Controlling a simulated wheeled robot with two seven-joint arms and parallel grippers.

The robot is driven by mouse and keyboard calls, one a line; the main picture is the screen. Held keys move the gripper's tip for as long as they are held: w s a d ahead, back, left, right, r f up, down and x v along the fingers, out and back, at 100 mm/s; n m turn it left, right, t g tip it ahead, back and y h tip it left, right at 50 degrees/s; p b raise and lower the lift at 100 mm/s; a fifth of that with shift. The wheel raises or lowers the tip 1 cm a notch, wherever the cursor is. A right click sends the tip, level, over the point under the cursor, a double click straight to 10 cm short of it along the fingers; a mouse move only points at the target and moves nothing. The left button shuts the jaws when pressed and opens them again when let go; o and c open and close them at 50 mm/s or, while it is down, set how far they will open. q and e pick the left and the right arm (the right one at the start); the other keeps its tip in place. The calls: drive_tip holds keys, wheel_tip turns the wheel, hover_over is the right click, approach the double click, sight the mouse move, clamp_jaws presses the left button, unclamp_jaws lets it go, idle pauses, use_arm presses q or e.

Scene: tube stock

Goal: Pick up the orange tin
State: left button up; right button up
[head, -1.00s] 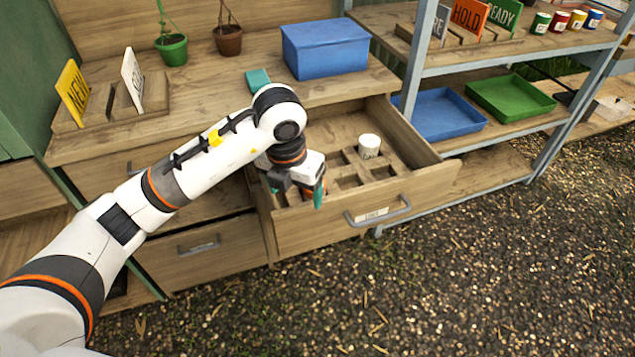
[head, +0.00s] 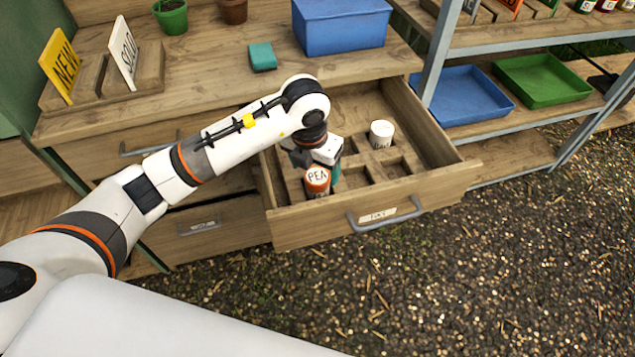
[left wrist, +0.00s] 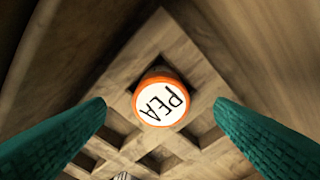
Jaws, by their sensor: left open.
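The orange tin (head: 317,182) has a white lid lettered PEA and stands in a front-left compartment of the open drawer (head: 303,233). In the left wrist view the tin (left wrist: 161,101) shows from above, between and a little beyond the two teal fingers. My left gripper (head: 324,170) is over the drawer, right by the tin; in the head view the gripper partly hides what lies behind it. In the left wrist view the left gripper (left wrist: 160,125) is open, with a gap between each finger and the tin. My right gripper is not in view.
A white tin (head: 382,134) stands in another compartment; several compartments are empty. The drawer walls enclose the gripper's surroundings. A blue box (head: 342,28) and a teal block (head: 262,57) sit on the bench top. A shelf rack with a blue tray (head: 462,102) stands at right.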

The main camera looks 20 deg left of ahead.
sight(317, 176)
use_arm(q)
drive_tip(key=shift+w+f, duration=0.1)
drive_tip(key=shift+f, duration=0.25)
drive_tip(key=f, duration=0.1)
drive_tip(key=w+f, duration=0.1)
drive_tip(key=f, duration=0.1)
drive_tip(key=shift+f, duration=0.25)
drive_tip(key=shift+w+d+f, duration=0.1)
drive_tip(key=shift+f, duration=0.4)
drive_tip(key=c, duration=1.1)
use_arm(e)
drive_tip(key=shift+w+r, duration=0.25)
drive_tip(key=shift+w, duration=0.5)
